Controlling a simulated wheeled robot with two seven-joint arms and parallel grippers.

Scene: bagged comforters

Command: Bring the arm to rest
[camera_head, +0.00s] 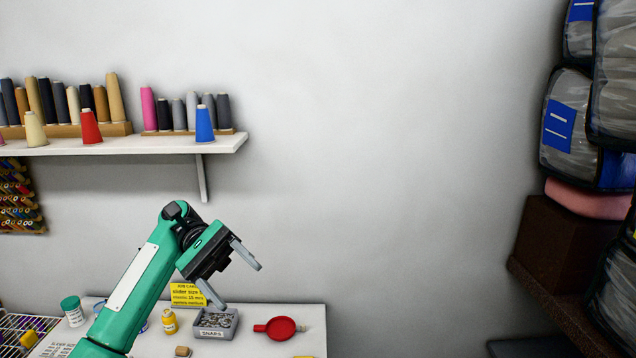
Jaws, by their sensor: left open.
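My left gripper (238,276) is at the end of a green arm that rises from the lower left. Its two grey fingers are spread wide apart with nothing between them. It is in the air, in front of the wall and above the white table in the picture. My right gripper does not show.
The white table (312,340) holds a grey snaps box (215,323), a red dish (279,328), a yellow bottle (169,321) and a yellow job card (187,295). A shelf (150,145) with thread cones is above. Bagged comforters (567,125) are stacked at right. Bare wall lies between.

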